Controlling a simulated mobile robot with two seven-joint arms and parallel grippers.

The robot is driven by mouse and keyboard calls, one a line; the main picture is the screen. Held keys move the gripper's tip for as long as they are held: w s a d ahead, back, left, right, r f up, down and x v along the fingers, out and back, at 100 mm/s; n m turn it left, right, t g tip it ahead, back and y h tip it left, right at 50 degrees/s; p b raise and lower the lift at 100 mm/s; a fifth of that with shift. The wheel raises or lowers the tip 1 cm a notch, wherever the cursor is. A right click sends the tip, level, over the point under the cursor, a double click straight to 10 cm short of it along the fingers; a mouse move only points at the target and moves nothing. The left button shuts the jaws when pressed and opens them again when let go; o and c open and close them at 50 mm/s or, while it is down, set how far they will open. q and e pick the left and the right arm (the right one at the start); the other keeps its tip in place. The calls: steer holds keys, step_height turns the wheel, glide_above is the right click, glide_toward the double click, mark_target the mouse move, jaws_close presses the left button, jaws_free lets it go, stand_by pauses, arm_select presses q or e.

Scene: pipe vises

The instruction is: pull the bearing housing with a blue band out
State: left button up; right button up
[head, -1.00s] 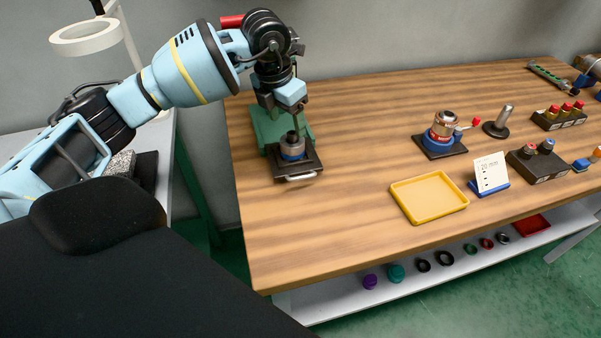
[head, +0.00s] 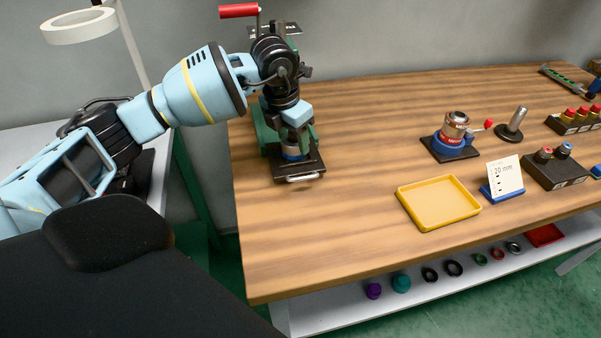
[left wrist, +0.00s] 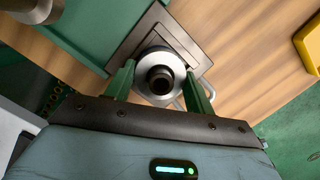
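The bearing housing with a blue band (head: 291,153) stands upright in a dark square holder (head: 300,172) at the green press, near the table's left end. In the left wrist view its round grey top (left wrist: 147,66) with a dark centre shows from above. My left gripper (head: 294,133) is directly over the housing and hides its upper part. Its green fingers (left wrist: 160,83) stand open on either side of the housing, close to its rim; I cannot see clear contact. My right gripper is not in view.
The green press (head: 264,133) with a red handle (head: 239,11) stands just behind. The table's front left is clear.

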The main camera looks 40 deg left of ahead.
arm_select(q)
steer(key=c, duration=0.5)
steer(key=shift+c, duration=0.2)
steer(key=shift+r+p, duration=0.55)
steer(key=shift+r, duration=0.25)
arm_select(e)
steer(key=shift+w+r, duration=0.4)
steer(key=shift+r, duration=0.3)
